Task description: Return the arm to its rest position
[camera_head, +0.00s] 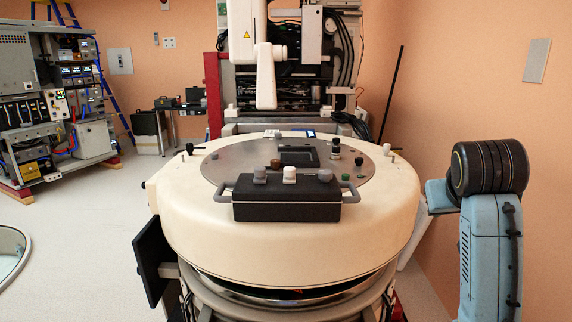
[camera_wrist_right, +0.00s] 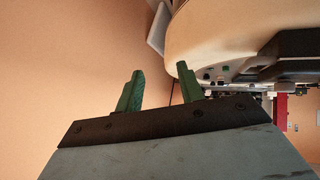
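My right arm (camera_head: 490,250) stands up at the right edge of the head view, a light blue link topped by a black ribbed joint. A light blue part of it reaches left behind the joint, close to the round cream machine's right side. My right gripper (camera_wrist_right: 160,82) shows in the right wrist view with two green fingers spread apart. Nothing is between the fingers. The orange wall lies behind one finger and the cream machine's rim (camera_wrist_right: 215,35) is beyond the other. My left arm and gripper are not in view.
The round cream machine (camera_head: 285,245) fills the middle, with a black handled box (camera_head: 287,211) on top. A black panel (camera_head: 154,260) juts from its left side. The orange wall (camera_head: 500,95) is close on the right. Open floor (camera_head: 85,230) lies left.

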